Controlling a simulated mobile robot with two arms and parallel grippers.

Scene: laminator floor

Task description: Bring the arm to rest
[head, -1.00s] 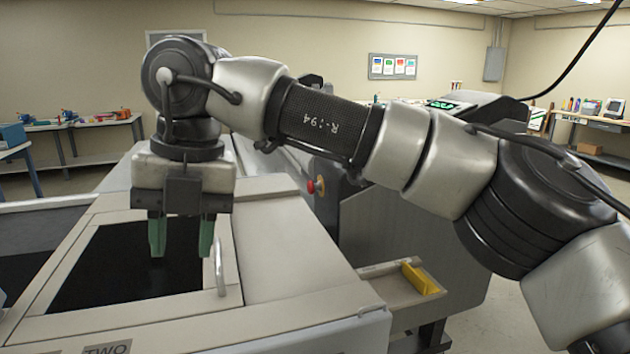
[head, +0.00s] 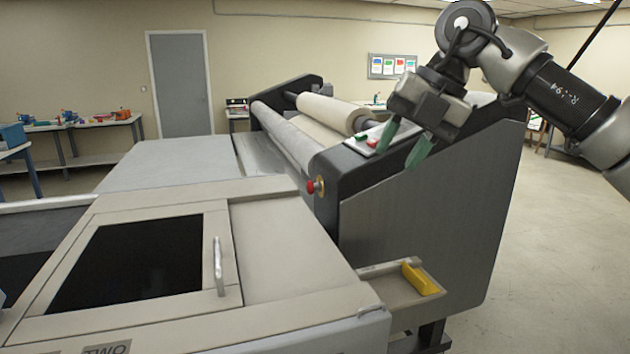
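My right gripper (head: 402,146) is in the upper right of the head view, with two green fingers spread apart and nothing between them. It is tilted and hangs in front of the laminator's grey side panel (head: 430,220), near its top edge; I cannot tell the exact gap. My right arm comes in from the right edge. My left gripper is not in view.
The laminator carries a large roll (head: 332,112) and a red emergency knob (head: 310,187). A hatch with a dark window and metal handle (head: 218,266) is at front left. Open floor (head: 560,250) lies at right.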

